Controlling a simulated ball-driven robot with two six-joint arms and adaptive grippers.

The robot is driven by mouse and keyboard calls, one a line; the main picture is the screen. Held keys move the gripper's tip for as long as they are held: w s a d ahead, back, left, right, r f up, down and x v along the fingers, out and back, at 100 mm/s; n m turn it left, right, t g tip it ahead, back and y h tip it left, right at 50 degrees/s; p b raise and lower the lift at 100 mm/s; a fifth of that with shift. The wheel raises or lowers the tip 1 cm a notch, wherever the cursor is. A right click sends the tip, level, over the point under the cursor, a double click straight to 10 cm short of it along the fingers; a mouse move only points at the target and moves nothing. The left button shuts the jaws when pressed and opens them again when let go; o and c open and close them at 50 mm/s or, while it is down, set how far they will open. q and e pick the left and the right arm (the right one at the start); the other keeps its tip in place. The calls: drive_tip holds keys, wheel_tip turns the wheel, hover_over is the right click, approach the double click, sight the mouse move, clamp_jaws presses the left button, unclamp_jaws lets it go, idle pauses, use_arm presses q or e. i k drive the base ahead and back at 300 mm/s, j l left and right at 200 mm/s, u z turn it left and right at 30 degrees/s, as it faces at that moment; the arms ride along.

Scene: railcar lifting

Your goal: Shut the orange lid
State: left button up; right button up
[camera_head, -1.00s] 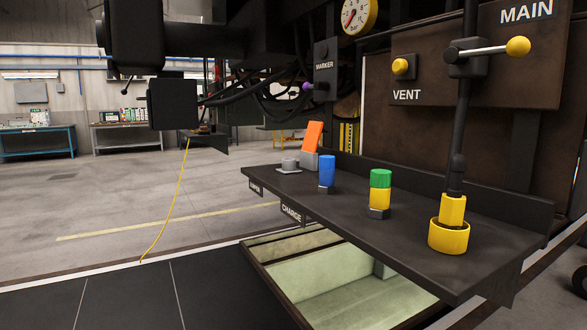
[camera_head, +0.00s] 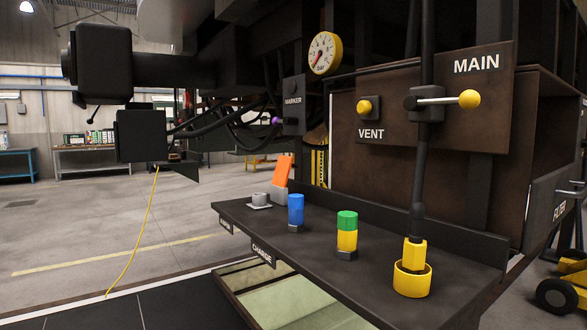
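The orange lid (camera_head: 283,172) stands raised and tilted on a small grey block (camera_head: 279,196), near the far end of the black shelf (camera_head: 390,268). A low grey round fitting (camera_head: 260,199) on a plate sits just left of it. Neither of my grippers shows in the head view.
A blue cylinder (camera_head: 296,209), a green-and-yellow piece (camera_head: 347,232) and a yellow cup (camera_head: 412,280) with a hose stand along the shelf. Above are the MAIN panel (camera_head: 480,110) with a yellow-knobbed lever and a gauge (camera_head: 323,54). An open pit lies below the shelf.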

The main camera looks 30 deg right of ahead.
sight(284, 163)
drive_tip(key=i+z, duration=0.1)
drive_tip(key=i, duration=0.35)
drive_tip(key=i+j+z, duration=0.1)
drive_tip(key=i, duration=0.4)
drive_tip(key=i+j, duration=0.2)
drive_tip(key=i, duration=0.25)
drive_tip(key=l+z, duration=0.05)
